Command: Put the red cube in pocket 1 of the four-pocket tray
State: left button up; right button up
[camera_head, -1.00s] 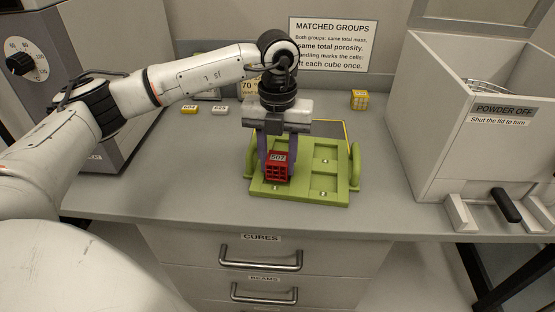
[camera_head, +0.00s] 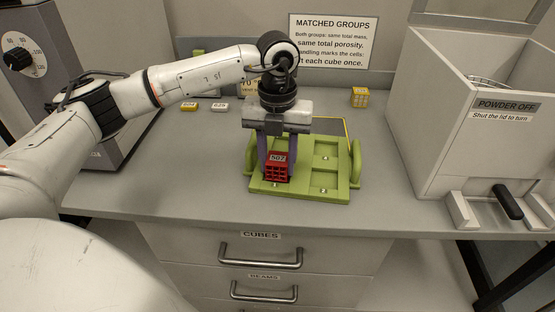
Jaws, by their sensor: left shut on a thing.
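The green four-pocket tray (camera_head: 312,192) lies on the grey bench in the middle of the head view, with a rounded handle at each side. The red lattice cube (camera_head: 276,174), with a "507" label on top, is at the tray's front-left pocket. My left gripper (camera_head: 277,158) points down over the tray and is shut on the cube, a purple finger at each side. I cannot tell whether the cube touches the pocket floor. The fingers and wrist hide the tray's back-left part. My right gripper is not in view.
A yellow lattice cube (camera_head: 360,97) stands at the back of the bench. A grey powder box (camera_head: 460,120) stands at right. The bench left of the tray is clear.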

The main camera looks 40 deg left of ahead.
pick_arm(q)
jog(key=shift+s+f, duration=0.1)
jog(key=shift+f, duration=0.35)
dwell(0.4)
jog(key=o, duration=1.1)
jog(key=shift+d, duration=0.1)
jog(key=shift+f, duration=0.1)
jog(key=shift+o, duration=0.5)
jog(key=shift+s, duration=0.1)
jog(key=shift+o, duration=1.3)
